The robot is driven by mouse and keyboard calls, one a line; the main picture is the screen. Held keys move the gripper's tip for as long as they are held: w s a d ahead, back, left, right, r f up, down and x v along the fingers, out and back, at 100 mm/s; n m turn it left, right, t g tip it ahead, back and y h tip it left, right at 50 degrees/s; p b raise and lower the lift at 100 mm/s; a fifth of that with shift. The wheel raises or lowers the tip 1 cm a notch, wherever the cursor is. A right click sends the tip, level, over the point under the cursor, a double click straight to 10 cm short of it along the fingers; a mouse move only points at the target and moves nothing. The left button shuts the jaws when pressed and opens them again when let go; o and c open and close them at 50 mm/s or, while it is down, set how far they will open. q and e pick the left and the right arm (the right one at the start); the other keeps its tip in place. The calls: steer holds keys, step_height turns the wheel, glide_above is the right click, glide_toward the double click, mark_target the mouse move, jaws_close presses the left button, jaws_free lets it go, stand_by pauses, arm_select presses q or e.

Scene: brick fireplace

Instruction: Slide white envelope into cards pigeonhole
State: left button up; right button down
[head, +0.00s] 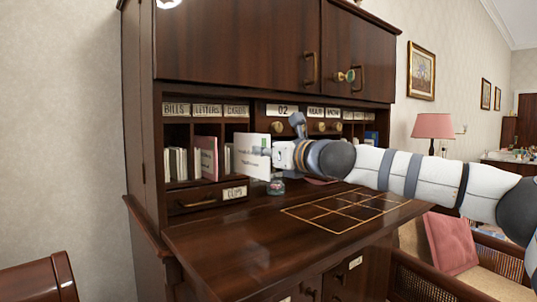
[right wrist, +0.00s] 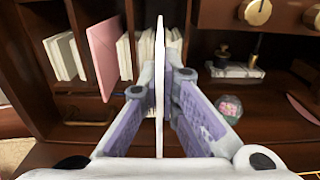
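The white envelope (head: 251,156) stands upright, with printing on the face seen in the head view. My right gripper (head: 273,152) is shut on its near end. The right wrist view shows the envelope (right wrist: 160,60) edge-on between the two finger pads (right wrist: 162,88). The cards pigeonhole (head: 237,127), under the label CARDS (head: 237,110), holds some pale cards (head: 229,158). The envelope is in front of this pigeonhole's right part and covers its right edge. I cannot tell whether its far edge is past the opening. My left gripper is not in view.
The letters pigeonhole to the left holds a pink envelope (head: 206,157); the bills one holds white papers (head: 177,163). The fold-out writing surface (head: 240,245) is mostly clear. A small drawer (head: 205,199) sits below the pigeonholes.

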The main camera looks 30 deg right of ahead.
mark_target(247, 148)
steer(key=shift+w+a+p, duration=0.1)
steer(key=shift+w+a, duration=0.05)
steer(key=shift+w, duration=1)
steer(key=shift+w+a+p, duration=0.1)
steer(key=shift+w+a, duration=0.1)
steer(key=shift+w, duration=0.95)
steer(key=shift+w+a+p, duration=0.1)
steer(key=shift+w+a, duration=0.05)
steer(key=shift+w, duration=1)
steer(key=shift+w+a, duration=0.1)
steer(key=shift+w, duration=0.25)
steer(key=shift+w+f, duration=0.4)
steer(key=shift+w, duration=0.3)
steer(key=shift+w+a+r, duration=0.1)
steer(key=shift+w+r, duration=0.05)
steer(key=shift+w, duration=0.3)
steer(key=c, duration=1.7)
jaws_free()
